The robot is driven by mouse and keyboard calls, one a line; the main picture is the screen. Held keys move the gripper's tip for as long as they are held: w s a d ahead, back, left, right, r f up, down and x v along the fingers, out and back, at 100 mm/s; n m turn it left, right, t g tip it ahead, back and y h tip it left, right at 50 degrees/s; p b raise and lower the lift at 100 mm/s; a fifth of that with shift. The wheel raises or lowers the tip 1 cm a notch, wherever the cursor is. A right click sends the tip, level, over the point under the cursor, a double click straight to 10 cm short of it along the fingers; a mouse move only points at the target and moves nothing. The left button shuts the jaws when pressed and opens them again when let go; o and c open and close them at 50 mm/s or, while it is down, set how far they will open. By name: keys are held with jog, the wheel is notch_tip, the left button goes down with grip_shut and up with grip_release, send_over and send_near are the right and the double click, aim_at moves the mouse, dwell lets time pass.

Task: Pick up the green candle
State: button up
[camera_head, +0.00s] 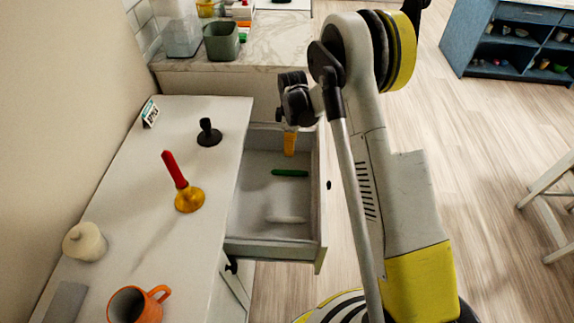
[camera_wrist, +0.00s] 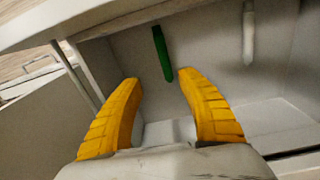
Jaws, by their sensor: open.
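The green candle (camera_head: 290,173) lies on the floor of an open drawer (camera_head: 257,243). In the wrist view the green candle (camera_wrist: 162,53) shows beyond my fingertips, near the middle. My gripper (camera_head: 290,143) is over the far end of the drawer, apart from the candle. In the wrist view my gripper (camera_wrist: 160,78) has its two yellow fingers spread, with nothing between them. In the head view only part of the fingers shows.
A white candle-like stick (camera_head: 285,219) lies nearer in the drawer; it also shows in the wrist view (camera_wrist: 248,35). The drawer walls surround both.

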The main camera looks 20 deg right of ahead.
jog(key=n+b, duration=0.1)
jog(key=b, duration=0.1)
send_near(289, 171)
jog(key=f, duration=0.3)
jog(key=w+f, duration=0.1)
jog(key=f, duration=0.1)
jog(key=shift+d, duration=0.3)
jog(key=f+b, duration=0.1)
jog(key=f, duration=0.1)
jog(key=f+b, duration=0.2)
jog(key=f, duration=0.1)
jog(key=shift+s+a+f, duration=0.2)
jog(key=shift+s+f, duration=0.15)
jog(key=shift+r, duration=0.15)
grip_shut()
